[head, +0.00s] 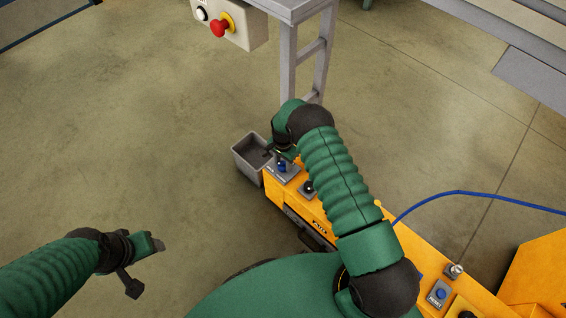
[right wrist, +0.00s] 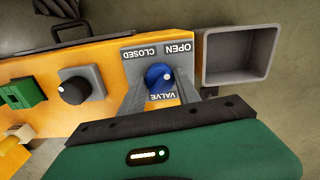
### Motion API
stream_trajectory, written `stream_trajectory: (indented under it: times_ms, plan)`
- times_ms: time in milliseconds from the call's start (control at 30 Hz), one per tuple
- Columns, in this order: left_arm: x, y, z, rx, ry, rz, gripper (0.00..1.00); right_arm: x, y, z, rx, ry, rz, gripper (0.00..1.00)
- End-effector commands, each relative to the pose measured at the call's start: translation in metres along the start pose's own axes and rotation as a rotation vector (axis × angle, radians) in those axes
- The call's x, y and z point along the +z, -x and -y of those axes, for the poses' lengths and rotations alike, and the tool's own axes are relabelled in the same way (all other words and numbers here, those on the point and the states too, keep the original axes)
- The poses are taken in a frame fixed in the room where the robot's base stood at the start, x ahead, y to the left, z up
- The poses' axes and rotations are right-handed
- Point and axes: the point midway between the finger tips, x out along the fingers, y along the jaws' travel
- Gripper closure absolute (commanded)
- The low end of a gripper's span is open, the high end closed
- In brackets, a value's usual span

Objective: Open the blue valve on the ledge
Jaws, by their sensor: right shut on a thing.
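The blue valve (right wrist: 158,78) is a round knob on a grey plate on the yellow ledge, labelled OPEN, CLOSED and VALVE; the lettering is upside down in the right wrist view. A small pale mark shows on the knob's right side there. My right gripper (right wrist: 161,88) is shut on the knob, with one finger on each side. In the head view the blue valve (head: 282,166) is partly hidden by my right gripper (head: 277,158). My left gripper (head: 147,267) is open and empty over the floor at the lower left.
A grey open bin (head: 240,153) stands at the ledge's far end. A black knob (right wrist: 74,90) and a green switch (right wrist: 22,93) sit along the ledge (right wrist: 105,66). A blue RESET button (head: 440,293) is nearer. A box with a red button (head: 220,25) is beyond.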

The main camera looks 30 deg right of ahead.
Motion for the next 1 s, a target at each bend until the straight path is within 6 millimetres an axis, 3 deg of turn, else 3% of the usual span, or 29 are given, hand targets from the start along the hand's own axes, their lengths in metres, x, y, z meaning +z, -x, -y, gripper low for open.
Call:
stream_trajectory:
  times_ms: [367,400,533,833,1000]
  plan:
    - [0.000,0.000,0.000,0.000,0.000,0.000,0.39,-0.001,0.001,0.002,-0.006,-0.006,-0.002,1.00]
    - [0.000,0.000,0.000,0.000,0.000,0.000,0.39,-0.001,0.001,0.002,-0.006,-0.006,-0.002,0.56]
    - [0.000,0.000,0.000,0.000,0.000,0.000,0.39,0.000,0.001,0.002,-0.004,-0.005,-0.001,0.39]
    - [0.000,0.001,0.000,0.000,0.000,0.000,0.39,0.000,0.002,0.001,-0.002,-0.004,0.000,0.39]
    - [-0.003,0.013,0.000,0.000,0.000,0.000,0.39,-0.001,0.028,0.001,-0.003,-0.004,-0.001,0.39]
